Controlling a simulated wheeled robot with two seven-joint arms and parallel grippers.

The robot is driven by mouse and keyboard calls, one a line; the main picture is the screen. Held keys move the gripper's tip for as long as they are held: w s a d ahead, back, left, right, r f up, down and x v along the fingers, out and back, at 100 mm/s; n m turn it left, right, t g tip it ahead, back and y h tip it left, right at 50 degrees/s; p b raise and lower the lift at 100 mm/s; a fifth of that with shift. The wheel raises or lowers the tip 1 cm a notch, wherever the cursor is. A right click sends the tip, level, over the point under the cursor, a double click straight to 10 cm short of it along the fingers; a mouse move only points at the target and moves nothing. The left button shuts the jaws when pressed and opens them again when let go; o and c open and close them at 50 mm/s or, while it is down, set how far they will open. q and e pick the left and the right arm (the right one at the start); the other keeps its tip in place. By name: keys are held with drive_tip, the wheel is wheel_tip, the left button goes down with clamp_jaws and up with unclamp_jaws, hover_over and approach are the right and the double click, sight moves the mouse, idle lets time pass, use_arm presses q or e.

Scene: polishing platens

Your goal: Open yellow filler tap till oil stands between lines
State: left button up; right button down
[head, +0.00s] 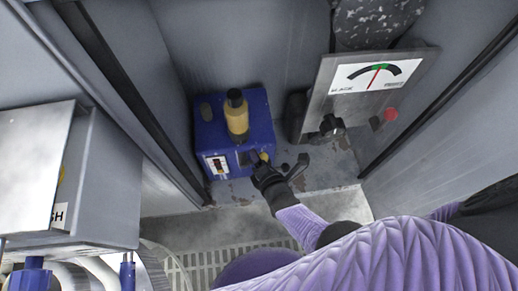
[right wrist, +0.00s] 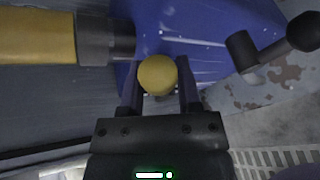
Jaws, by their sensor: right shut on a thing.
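The blue oiler box (head: 258,119) stands low in the bay, with an amber cylinder (head: 237,119) upright on its top. A small white-framed sight window (head: 217,166) is on its front left. Something brownish-red shows in it, but the lines and oil level are too small to read. My right gripper (head: 264,163) is at the box's front right, shut on the yellow tap knob (right wrist: 157,75). In the right wrist view the round knob sits between the two fingers, with the blue box behind it. My left gripper is not in view.
A black-handled lever (right wrist: 274,50) sticks out close to the right of the gripper. A tilted dial panel (head: 375,78) with a black knob and red button (head: 391,114) stands further right. Grey walls close in on both sides. A grating (head: 205,267) lies in front.

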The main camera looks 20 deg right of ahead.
idle(0.5)
drive_tip(key=shift+c, duration=1.5)
unclamp_jaws()
drive_tip(key=shift+r, duration=0.15)
